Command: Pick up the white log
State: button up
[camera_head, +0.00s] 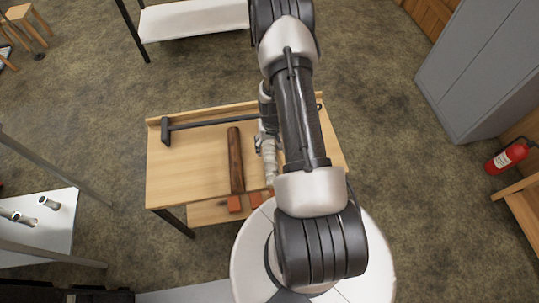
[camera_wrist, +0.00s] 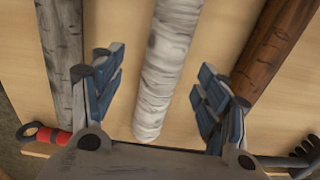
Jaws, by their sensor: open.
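The white log (camera_wrist: 172,30) has pale, mottled bark and lies on the light wooden table top in the wrist view. My gripper (camera_wrist: 160,66) is open, with one blue-padded finger on each side of the log and a gap to it on both sides. The log's near end shows low in that view. I cannot tell how high the fingertips are above the table. In the head view my arm covers most of this spot, so the log is not clearly seen there.
A grey log (camera_wrist: 62,55) lies left of the white log and a brown log (camera_wrist: 283,45) right; the brown one also shows in the head view (camera_head: 236,160). A long dark tool (camera_head: 215,123) lies along the table's back. A fire extinguisher (camera_head: 507,156) stands far right.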

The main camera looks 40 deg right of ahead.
aim_at(269, 150)
jog(key=f, duration=0.1)
jog(key=f+b, duration=0.1)
jog(key=f, duration=0.1)
jog(key=w+f+b, duration=0.1)
jog(key=f, duration=0.1)
jog(key=shift+f, duration=0.2)
jog(key=shift+c, duration=0.4)
jog(key=shift+r, duration=0.1)
jog(key=c, duration=1.3)
